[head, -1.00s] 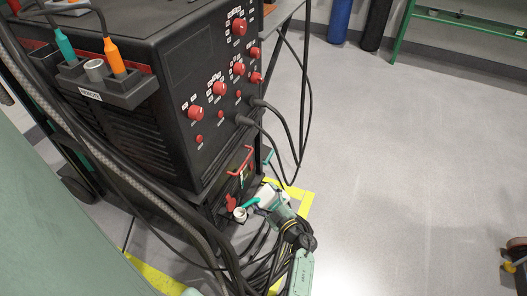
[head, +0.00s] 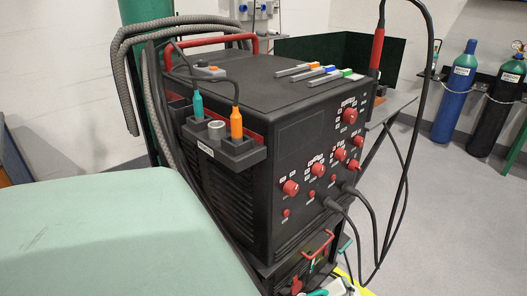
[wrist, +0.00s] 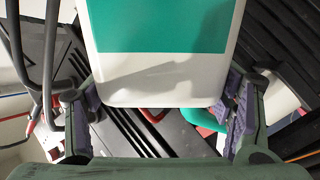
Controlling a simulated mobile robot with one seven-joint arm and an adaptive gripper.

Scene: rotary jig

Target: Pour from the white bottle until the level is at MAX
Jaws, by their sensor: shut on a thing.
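The white bottle (wrist: 165,85) with a broad teal band fills the upper middle of the wrist view. My gripper (wrist: 158,108) is shut on it, one finger at each side. The bottle's mouth is out of the wrist view. In the head view only a small white and teal part shows at the bottom edge, too cut off to name surely. The lower unit (head: 282,270) with a red handle (head: 318,245) sits under the black welding machine (head: 230,190). No MAX mark or liquid level can be made out.
Thick cables (head: 365,225) hang from the machine's front. A holder with orange and teal plugs (head: 236,122) juts from its side. A pale green surface (head: 110,235) fills the lower left. Blue (head: 456,95) and black gas cylinders stand at the right wall; the floor before them is clear.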

